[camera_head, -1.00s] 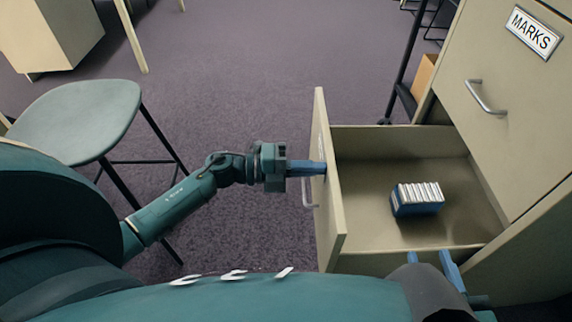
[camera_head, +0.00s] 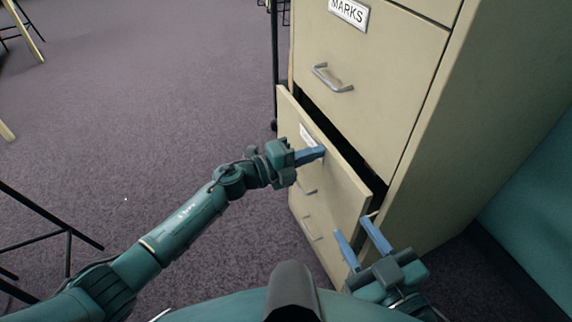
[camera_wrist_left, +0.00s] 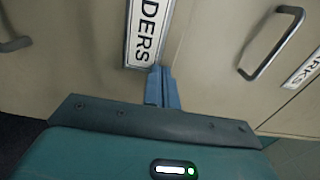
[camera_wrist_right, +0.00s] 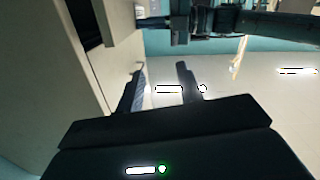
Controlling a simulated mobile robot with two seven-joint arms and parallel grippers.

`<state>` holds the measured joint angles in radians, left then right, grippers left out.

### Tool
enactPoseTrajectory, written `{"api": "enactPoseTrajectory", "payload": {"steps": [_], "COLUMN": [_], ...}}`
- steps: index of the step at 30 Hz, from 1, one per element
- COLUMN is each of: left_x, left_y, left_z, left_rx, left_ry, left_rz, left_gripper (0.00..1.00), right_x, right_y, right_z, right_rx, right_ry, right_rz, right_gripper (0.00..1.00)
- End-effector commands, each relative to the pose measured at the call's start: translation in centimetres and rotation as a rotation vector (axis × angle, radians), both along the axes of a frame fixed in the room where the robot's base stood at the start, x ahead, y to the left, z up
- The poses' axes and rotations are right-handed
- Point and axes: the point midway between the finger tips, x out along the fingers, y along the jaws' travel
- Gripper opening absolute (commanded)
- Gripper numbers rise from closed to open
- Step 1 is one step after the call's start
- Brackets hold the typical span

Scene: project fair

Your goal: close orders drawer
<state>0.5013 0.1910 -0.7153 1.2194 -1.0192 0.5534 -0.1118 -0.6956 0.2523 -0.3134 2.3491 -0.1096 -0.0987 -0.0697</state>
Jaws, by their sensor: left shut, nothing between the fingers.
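The orders drawer (camera_head: 345,188) is in the beige cabinet, below the MARKS drawer. It stands slightly open, with a dark gap along its top and right side; its contents are hidden. Its label (camera_head: 308,137) shows "DERS" in the left wrist view (camera_wrist_left: 148,32). My left gripper (camera_head: 320,153) is shut and empty, its fingertips at the drawer front beside the label; I cannot tell whether they touch. My right gripper (camera_head: 352,225) is open and empty, near the drawer's right front edge. Its two parted fingers also show in the right wrist view (camera_wrist_right: 160,70).
The MARKS drawer (camera_head: 385,60) above is shut, with a metal handle (camera_head: 333,79). Another handle (camera_head: 312,230) shows lower on the cabinet. Dark stool legs (camera_head: 60,232) stand at the left. The carpet (camera_head: 130,110) left of the cabinet is clear.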

Motion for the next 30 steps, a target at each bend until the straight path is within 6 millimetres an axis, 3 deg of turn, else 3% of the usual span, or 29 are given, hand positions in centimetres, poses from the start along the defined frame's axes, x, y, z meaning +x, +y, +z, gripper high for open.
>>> {"api": "enactPoseTrajectory", "payload": {"steps": [6, 12, 30], "left_x": [1.6, 2.3, 2.7], "left_y": [-3.3, -4.8, -5.3], "left_z": [-0.1, -0.1, 0.3], "left_rx": [-0.001, 0.0, -0.001], "left_ry": [0.0, 0.0, -0.004], "left_rz": [-0.001, 0.0, 0.003], "left_gripper": [0.0, 0.0, 0.0], "right_x": [0.0, -0.1, -0.2], "right_y": [0.4, 0.6, 0.7], "right_z": [-0.2, -0.1, 0.1], "right_rx": [0.007, 0.011, 0.013], "right_ry": [-0.078, -0.117, -0.13], "right_rz": [0.019, 0.031, 0.034], "right_gripper": [0.36, 0.36, 0.36]}}
